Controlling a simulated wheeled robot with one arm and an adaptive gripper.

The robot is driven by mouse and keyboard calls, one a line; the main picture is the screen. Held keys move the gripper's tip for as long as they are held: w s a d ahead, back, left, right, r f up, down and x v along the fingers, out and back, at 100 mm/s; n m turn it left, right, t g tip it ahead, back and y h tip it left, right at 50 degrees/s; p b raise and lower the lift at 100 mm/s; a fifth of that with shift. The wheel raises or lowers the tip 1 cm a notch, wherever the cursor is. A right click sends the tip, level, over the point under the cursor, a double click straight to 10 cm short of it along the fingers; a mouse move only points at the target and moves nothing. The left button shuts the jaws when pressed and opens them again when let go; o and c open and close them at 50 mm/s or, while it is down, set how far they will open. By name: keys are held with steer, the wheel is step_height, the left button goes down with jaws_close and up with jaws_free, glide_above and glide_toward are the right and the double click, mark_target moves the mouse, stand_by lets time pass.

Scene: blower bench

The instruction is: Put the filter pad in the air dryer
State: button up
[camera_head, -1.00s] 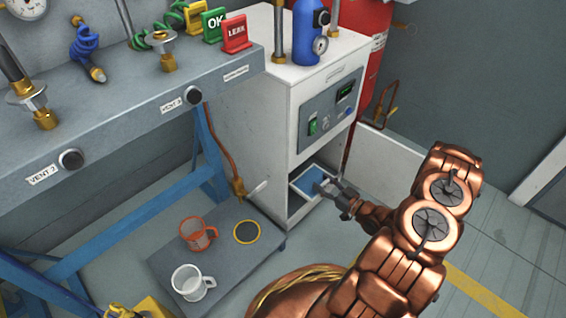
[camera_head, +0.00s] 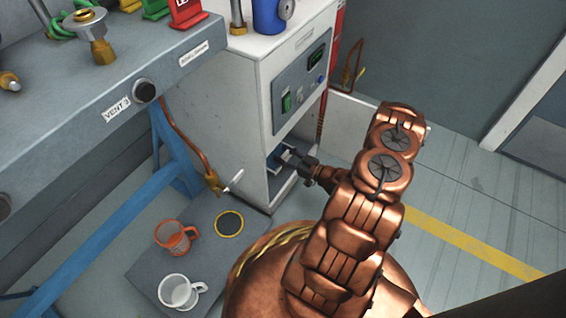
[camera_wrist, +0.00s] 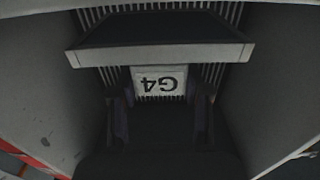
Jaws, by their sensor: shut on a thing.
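The air dryer (camera_head: 238,110) is a white cabinet with a control panel and a low opening at the front. The blue, pale-framed filter pad (camera_head: 273,160) is at that opening, mostly hidden by my gripper and the cabinet wall. My gripper (camera_head: 294,162) reaches into the opening from the right and is shut on the pad. In the wrist view, a white tag reading G4 upside down (camera_wrist: 158,82) sits between the dark fingers, with pleated ribs around it. How deep the pad sits is hard to tell.
A grey bench (camera_head: 150,65) with blue legs stands left. The floor at right is clear.

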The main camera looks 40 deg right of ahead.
step_height(320, 180, down, 3)
steer(key=shift+f+b, duration=0.1)
steer(key=shift+b, duration=0.55)
steer(key=o, duration=1.2)
steer(key=shift+c, duration=0.2)
